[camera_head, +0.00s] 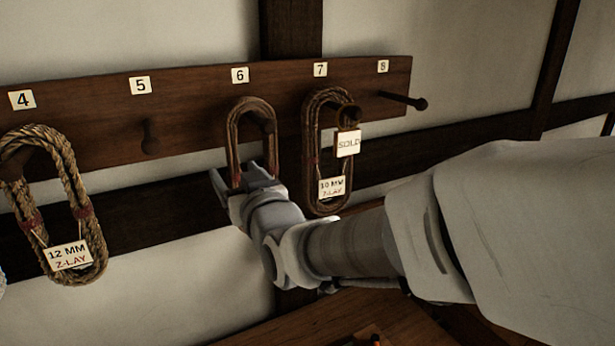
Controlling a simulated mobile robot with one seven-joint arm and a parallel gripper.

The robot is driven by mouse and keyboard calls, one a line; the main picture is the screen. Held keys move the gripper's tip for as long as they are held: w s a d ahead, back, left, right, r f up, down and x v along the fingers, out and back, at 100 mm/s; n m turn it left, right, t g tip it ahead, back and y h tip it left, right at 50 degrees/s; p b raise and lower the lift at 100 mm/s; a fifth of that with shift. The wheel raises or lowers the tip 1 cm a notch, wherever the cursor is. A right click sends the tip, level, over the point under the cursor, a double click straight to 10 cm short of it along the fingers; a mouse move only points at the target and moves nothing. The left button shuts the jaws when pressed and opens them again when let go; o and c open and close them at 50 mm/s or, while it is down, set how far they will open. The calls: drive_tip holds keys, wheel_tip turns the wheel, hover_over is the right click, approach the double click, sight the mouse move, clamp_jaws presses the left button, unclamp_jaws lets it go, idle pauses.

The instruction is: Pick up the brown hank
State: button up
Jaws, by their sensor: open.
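A brown hank (233,130) hangs in a long loop on the peg under number 6 of the wall board. Another brown hank (311,135) hangs under number 7, with a "SOLD" tag (347,143) and a "10 MM Z-LAY" tag (332,188).
A tan hank (62,160) tagged "12 MM Z-LAY" hangs under number 4. The peg (149,137) under 5 and the peg (405,101) under 8 are bare. The hank under 7 hangs close to my gripper's right. A wooden surface (330,322) lies below.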

sight(234, 165)
drive_tip(key=x, duration=0.2)
drive_tip(key=p+x, duration=0.1)
drive_tip(key=shift+w+d+r+p, duration=0.15)
drive_tip(key=shift+w+p, duration=0.15)
drive_tip(key=shift+w, duration=0.2)
drive_tip(key=shift+w+a, duration=0.45)
drive_tip(key=shift+w, duration=0.15)
clamp_jaws()
idle(0.6)
